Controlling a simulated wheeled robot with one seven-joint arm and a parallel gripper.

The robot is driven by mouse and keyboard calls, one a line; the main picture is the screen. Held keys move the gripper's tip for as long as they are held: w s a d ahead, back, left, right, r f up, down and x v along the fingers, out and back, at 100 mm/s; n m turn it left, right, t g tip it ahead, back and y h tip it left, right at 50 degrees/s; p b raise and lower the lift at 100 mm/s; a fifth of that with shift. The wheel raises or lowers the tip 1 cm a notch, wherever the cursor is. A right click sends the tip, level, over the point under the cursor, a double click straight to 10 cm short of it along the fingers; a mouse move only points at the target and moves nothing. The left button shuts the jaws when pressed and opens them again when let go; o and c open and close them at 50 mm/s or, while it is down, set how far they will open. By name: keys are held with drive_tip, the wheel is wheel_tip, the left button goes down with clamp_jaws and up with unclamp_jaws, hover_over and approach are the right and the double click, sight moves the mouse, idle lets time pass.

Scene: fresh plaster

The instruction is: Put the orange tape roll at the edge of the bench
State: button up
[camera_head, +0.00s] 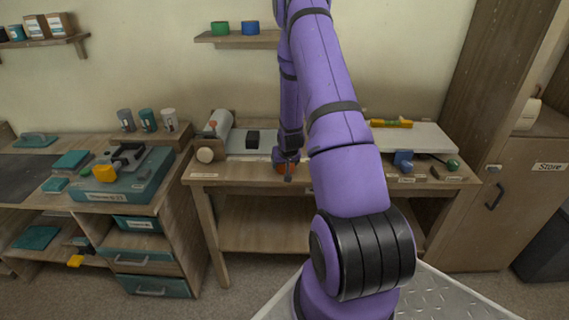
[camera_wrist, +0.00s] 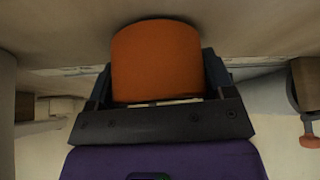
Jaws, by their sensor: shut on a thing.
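The orange tape roll (camera_wrist: 157,61) fills the space between the fingers in the wrist view. My gripper (camera_wrist: 158,80) is shut on it, with one dark finger at each side. In the head view my gripper (camera_head: 288,168) is small, low over the front edge of the wooden bench (camera_head: 235,179), with a bit of the orange roll (camera_head: 279,167) showing beside it. Whether the roll touches the bench top cannot be told. My purple arm hides part of the bench's middle.
A blue object (camera_head: 403,160) and a green ball (camera_head: 452,165) are at the right. A wall shelf (camera_head: 238,38) hangs above. The front strip left of my gripper looks clear.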

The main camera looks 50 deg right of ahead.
drive_tip(key=shift+f, duration=0.25)
drive_tip(key=o, duration=0.9)
drive_tip(key=shift+r, duration=0.15)
drive_tip(key=s+a+r+n, duration=0.1)
drive_tip(key=s+a+r, duration=0.2)
drive_tip(key=a+r, duration=0.6)
drive_tip(key=s+a+r+n+y, duration=0.15)
drive_tip(key=a+r, duration=0.45)
drive_tip(key=r, duration=0.7)
drive_tip(key=s+a+r+n, duration=0.1)
drive_tip(key=s+a+r, duration=0.3)
drive_tip(key=a+r, duration=0.55)
drive_tip(key=s+a+r+n+y, duration=0.1)
drive_tip(key=s+a+r, duration=0.4)
drive_tip(key=s, duration=0.4)
drive_tip(key=s+a+r+n+y, duration=0.1)
drive_tip(key=s+a+r+n, duration=0.1)
drive_tip(key=s+a+r, duration=0.4)
drive_tip(key=s, duration=0.3)
drive_tip(key=shift+r, duration=0.35)
